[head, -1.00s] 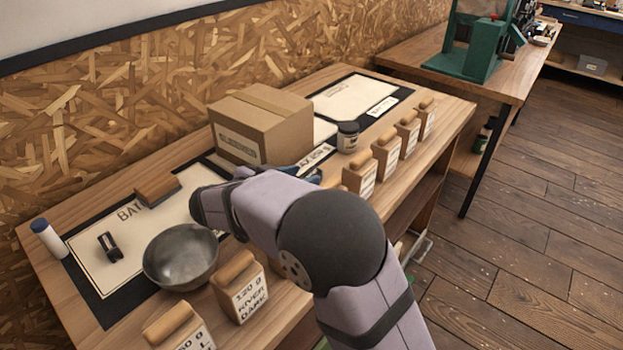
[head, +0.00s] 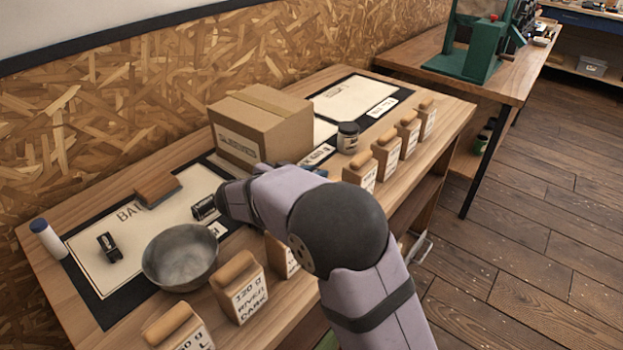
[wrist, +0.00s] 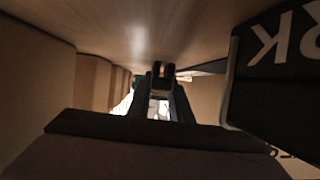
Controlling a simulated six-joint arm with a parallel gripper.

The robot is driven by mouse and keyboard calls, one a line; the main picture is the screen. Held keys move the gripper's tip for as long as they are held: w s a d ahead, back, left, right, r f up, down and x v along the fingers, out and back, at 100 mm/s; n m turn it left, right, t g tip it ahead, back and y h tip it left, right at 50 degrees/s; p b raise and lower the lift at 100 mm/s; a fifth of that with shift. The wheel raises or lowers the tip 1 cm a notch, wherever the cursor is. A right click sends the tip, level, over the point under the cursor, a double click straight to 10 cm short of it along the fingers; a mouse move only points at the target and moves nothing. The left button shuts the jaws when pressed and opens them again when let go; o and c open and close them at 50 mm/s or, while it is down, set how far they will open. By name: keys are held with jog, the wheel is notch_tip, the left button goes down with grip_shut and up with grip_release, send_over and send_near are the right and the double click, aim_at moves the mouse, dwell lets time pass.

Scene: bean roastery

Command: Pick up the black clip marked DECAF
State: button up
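Two small black clips lie on the pale board in the head view. One clip (head: 109,247) is at the left of the bowl. The other clip (head: 204,207) is right beside the near end of my arm. Their markings are too small to read there. In the wrist view a large black piece (wrist: 278,75) with upside-down white letters "RK" is close at the right; I cannot read DECAF anywhere. The fingers of my gripper (wrist: 160,98) show in the wrist view, low along the wood surface. A small dark shape appears between them; I cannot tell whether it is held. In the head view my arm hides the gripper.
A metal bowl (head: 180,258) stands near the left front, with a wooden block (head: 157,191) behind it. A cardboard box (head: 262,125) and a dark-lidded jar (head: 347,138) stand farther back. Several labelled bags, including one bag (head: 240,288), line the front edge.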

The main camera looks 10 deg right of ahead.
grip_shut()
